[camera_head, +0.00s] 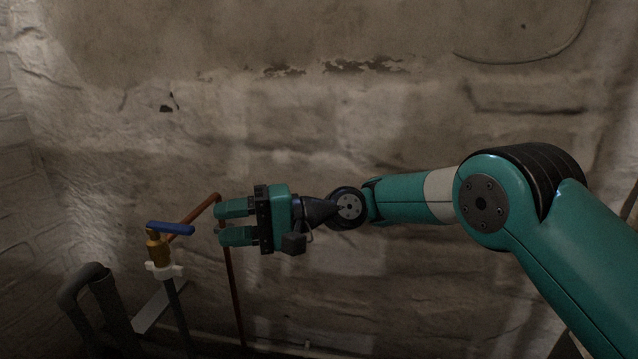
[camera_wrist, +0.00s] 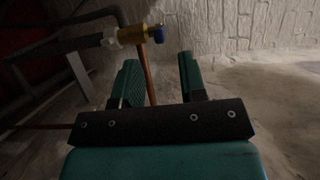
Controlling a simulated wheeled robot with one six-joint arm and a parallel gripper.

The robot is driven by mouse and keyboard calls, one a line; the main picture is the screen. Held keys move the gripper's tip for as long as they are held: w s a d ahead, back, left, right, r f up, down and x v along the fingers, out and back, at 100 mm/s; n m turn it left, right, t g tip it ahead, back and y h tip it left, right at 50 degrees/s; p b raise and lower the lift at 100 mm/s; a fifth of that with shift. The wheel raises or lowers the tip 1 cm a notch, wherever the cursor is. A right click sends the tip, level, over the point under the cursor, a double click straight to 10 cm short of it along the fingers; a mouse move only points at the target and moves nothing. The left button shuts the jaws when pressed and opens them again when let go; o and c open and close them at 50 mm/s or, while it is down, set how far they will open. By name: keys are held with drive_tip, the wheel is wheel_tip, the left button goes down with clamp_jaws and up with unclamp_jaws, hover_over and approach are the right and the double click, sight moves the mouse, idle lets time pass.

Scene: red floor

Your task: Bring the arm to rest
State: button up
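My arm (camera_head: 410,198) stretches in from the right in the head view, bent at a large joint, with the forearm running left in front of the wall. My gripper (camera_head: 220,223) is at its left end, pointing left. Its two teal fingers are apart with nothing between them. In the wrist view, my gripper (camera_wrist: 158,66) also shows a clear gap between the fingers, and a copper pipe (camera_wrist: 147,72) shows beyond that gap. I cannot tell how far the pipe is from the fingertips.
A brass valve (camera_head: 155,250) with a blue handle (camera_head: 170,228) stands left of my gripper; it also shows in the wrist view (camera_wrist: 132,34). Dark pipes (camera_head: 88,290) stand at the lower left. A rough wall (camera_head: 330,120) fills the background. Space above my gripper looks free.

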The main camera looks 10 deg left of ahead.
drive_tip(key=s+d+r+n+t+h+p, duration=0.1)
drive_tip(key=s+d+r+t+h, duration=0.15)
drive_tip(key=d, duration=0.55)
drive_tip(key=s+d+r+n+t+h, duration=0.1)
drive_tip(key=s+d+r+t+h, duration=0.2)
drive_tip(key=d, duration=0.6)
drive_tip(key=s+d+f+t+h+p, duration=0.1)
drive_tip(key=s+d+f+h, duration=0.2)
drive_tip(key=s+d+h, duration=0.85)
drive_tip(key=s+d+r+y+p, duration=0.1)
drive_tip(key=d+r+y+p, duration=0.1)
drive_tip(key=r+p, duration=1.6)
drive_tip(key=s+d+r+y+p, duration=0.1)
drive_tip(key=d+r+p, duration=0.4)
drive_tip(key=r+p, duration=1.4)
drive_tip(key=shift+s+y+p, duration=0.2)
drive_tip(key=shift+y+p, duration=0.3)
drive_tip(key=shift+y, duration=0.3)
drive_tip(key=shift+r, duration=0.1)
